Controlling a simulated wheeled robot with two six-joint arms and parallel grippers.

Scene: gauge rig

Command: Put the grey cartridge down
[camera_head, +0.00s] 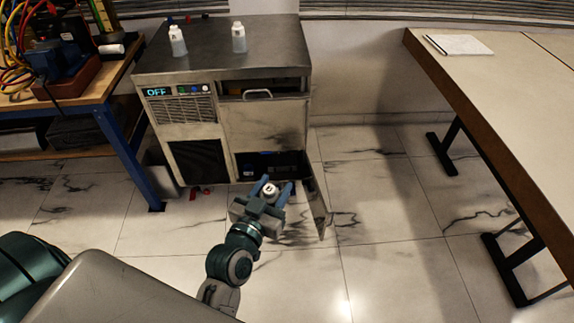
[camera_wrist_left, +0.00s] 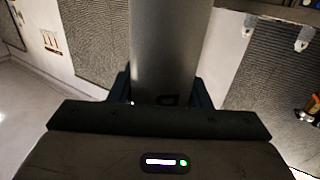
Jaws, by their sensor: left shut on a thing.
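My left gripper (camera_head: 272,191) is in front of the open lower compartment of the metal machine (camera_head: 262,130). It is shut on the grey cartridge (camera_head: 270,189), whose pale round end shows between the fingers. In the left wrist view the cartridge (camera_wrist_left: 170,45) is a large grey cylinder with a dark mark near the fingers. The far part of the cartridge is cut off there. My right gripper is not in view.
The machine's lower door (camera_head: 318,196) stands open to the right of my gripper. Its display (camera_head: 158,92) reads OFF. Two white bottles (camera_head: 178,41) (camera_head: 239,38) stand on top. A workbench (camera_head: 108,82) is at left, a pale table (camera_head: 500,75) at right.

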